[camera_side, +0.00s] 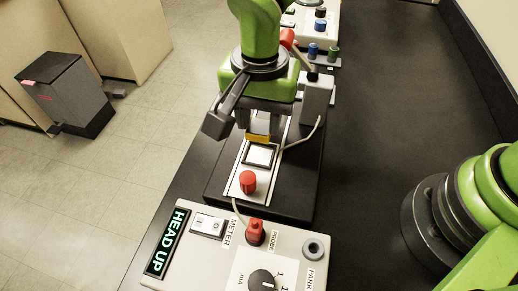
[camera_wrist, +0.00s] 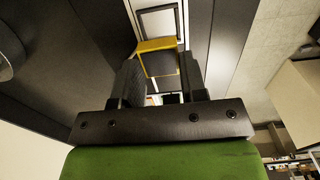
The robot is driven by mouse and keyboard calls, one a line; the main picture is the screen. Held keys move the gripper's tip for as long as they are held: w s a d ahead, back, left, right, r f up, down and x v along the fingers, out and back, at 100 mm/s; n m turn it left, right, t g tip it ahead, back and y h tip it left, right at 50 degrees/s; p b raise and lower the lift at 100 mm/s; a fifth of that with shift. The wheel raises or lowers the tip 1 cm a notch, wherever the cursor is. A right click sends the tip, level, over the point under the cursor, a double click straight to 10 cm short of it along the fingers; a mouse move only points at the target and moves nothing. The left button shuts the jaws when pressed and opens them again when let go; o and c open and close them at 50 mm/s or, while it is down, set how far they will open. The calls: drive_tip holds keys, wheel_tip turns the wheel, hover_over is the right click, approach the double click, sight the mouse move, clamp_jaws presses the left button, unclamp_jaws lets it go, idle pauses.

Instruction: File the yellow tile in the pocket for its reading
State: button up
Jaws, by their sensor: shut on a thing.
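The yellow tile (camera_side: 258,138) is held in my gripper (camera_side: 258,127), just above and behind the framed white square (camera_side: 260,155) on the profiler's light track. In the wrist view the tile (camera_wrist: 158,44) shows a yellow edge and a dark face between the two dark fingers of my gripper (camera_wrist: 161,72), which are shut on it. The tile looks clear of the square, though the exact gap cannot be told. The meter display (camera_side: 167,243) reads "HEAD UP". I cannot make out any pockets for filing.
A red knob (camera_side: 248,182) stands on the track in front of the square. The grey profiler post (camera_side: 317,97) with a cable is close at right. The meter box has a red probe plug (camera_side: 255,232) and a dial (camera_side: 266,281). Dark bench at right is clear.

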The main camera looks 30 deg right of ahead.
drive_tip(key=shift+w, duration=0.1)
drive_tip(key=w+d+r+m, duration=0.4)
drive_tip(key=w+m, duration=0.1)
drive_tip(key=w, duration=0.2)
drive_tip(key=w+d+r+m, duration=0.3)
drive_tip(key=w+d+m, duration=0.15)
drive_tip(key=w, duration=0.35)
drive_tip(key=d+f+m, duration=0.8)
drive_tip(key=f, duration=0.1)
drive_tip(key=shift+w+d, duration=0.35)
drive_tip(key=shift+d, duration=0.05)
drive_tip(key=shift+f+m, duration=0.1)
drive_tip(key=shift+m, duration=0.15)
drive_tip(key=shift+f, duration=2.4)
drive_tip(key=shift+f, duration=0.35)
drive_tip(key=shift+f, duration=0.45)
